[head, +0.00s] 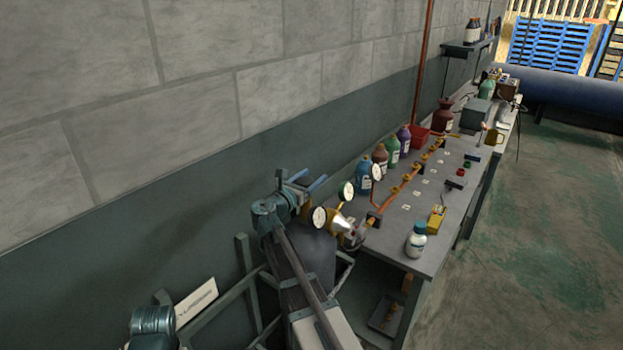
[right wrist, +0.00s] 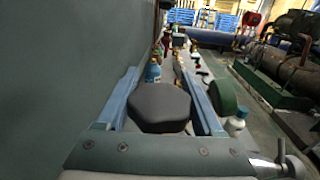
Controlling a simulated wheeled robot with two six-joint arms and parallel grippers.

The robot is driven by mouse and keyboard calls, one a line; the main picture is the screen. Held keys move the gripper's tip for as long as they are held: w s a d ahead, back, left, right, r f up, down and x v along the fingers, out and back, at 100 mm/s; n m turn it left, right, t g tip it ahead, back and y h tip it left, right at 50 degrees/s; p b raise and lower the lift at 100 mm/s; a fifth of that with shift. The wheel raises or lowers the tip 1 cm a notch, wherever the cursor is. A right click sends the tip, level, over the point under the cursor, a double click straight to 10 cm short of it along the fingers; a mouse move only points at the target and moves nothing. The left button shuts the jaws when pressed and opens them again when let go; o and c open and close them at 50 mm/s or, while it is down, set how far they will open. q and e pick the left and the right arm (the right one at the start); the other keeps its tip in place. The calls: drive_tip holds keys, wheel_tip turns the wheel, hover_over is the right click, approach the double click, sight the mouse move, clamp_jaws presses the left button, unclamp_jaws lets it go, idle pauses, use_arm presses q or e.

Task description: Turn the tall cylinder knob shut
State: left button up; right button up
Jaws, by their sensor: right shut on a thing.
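The tall dark grey cylinder (head: 318,252) stands by the wall, left of the bench's near end, partly hidden by my right arm. My right gripper (head: 305,185) is at the cylinder's top. In the right wrist view, a dark hexagonal knob (right wrist: 160,107) sits between the two blue fingers of the right gripper (right wrist: 163,100), which is shut on it. In the head view the knob is mostly hidden by the gripper. How far the knob is turned cannot be told. My left gripper is not in view.
Pressure gauges (head: 346,190) and brass fittings stand close right of the cylinder. The bench (head: 405,250) carries a copper pipe with valves, several coloured bottles and a white bottle (head: 415,240). A white sign (head: 195,301) is at lower left. The floor on the right is clear.

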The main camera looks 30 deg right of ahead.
drive_tip(key=m+g+h, duration=0.1)
drive_tip(key=g, duration=0.1)
drive_tip(key=shift+d+m+g, duration=0.1)
drive_tip(key=shift+m+g, duration=0.2)
drive_tip(key=shift+m, duration=0.1)
drive_tip(key=shift+s+m+g+h, duration=0.3)
drive_tip(key=shift+s+m+g, duration=0.15)
drive_tip(key=shift+m+g, duration=0.4)
drive_tip(key=o, duration=1.4)
drive_tip(key=a, duration=0.4)
drive_tip(key=s+a, duration=0.1)
drive_tip(key=a, duration=0.4)
drive_tip(key=s+a, duration=0.1)
drive_tip(key=a, duration=0.3)
drive_tip(key=shift+s+a, duration=0.25)
drive_tip(key=shift+a, duration=0.05)
drive_tip(key=d, duration=0.4)
drive_tip(key=w+d, duration=0.1)
drive_tip(key=d, duration=0.4)
drive_tip(key=w+d, duration=0.1)
drive_tip(key=d, duration=0.3)
drive_tip(key=shift+w+d, duration=0.25)
drive_tip(key=shift+d, duration=0.1)
